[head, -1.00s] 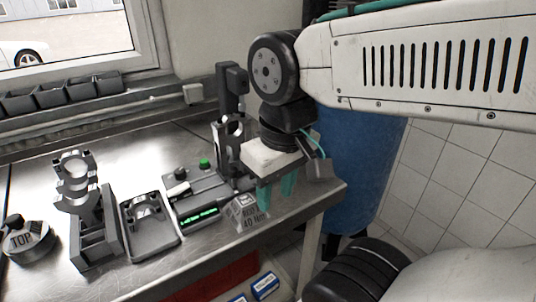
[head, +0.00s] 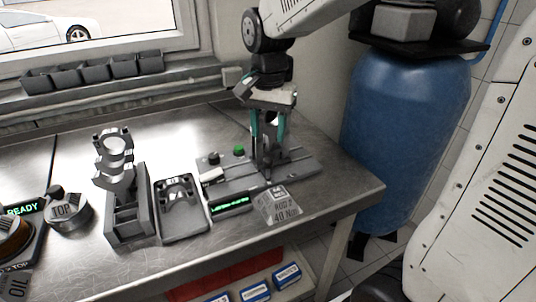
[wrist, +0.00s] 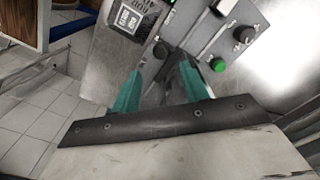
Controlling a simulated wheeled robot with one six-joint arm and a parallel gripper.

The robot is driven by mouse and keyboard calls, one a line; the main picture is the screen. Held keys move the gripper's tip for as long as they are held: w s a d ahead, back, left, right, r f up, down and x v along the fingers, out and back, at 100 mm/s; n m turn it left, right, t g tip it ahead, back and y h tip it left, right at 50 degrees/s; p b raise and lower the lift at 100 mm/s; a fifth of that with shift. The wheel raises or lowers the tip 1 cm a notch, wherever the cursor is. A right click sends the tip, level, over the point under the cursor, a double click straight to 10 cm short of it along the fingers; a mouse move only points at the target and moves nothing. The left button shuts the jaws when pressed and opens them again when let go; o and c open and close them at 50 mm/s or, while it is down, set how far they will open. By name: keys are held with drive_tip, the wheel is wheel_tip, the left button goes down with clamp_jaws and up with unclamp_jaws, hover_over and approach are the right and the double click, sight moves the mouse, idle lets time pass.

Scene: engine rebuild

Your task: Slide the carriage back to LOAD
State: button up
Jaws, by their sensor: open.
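The station (head: 300,175) is a grey base plate at the right end of the bench, with an upright part (head: 271,150) on it, largely hidden behind my gripper. I cannot clearly tell the carriage from the upright, and no LOAD mark is legible. My gripper (head: 268,143) is open, its teal fingers pointing down on either side of the upright part. In the wrist view my gripper (wrist: 155,85) has its fingers apart, with dark grey station parts (wrist: 163,92) between them. I cannot tell whether the fingers touch anything.
The station has a green button (head: 239,150), a black knob (head: 213,157), a lit display (head: 230,203) and a "ROD 40 Nm" block (head: 282,206). A blue barrel (head: 405,140) stands right of the bench.

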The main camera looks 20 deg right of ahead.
sight(268, 158)
wheel_tip(268, 158, down, 8)
drive_tip(key=shift+r, duration=0.15)
idle(0.3)
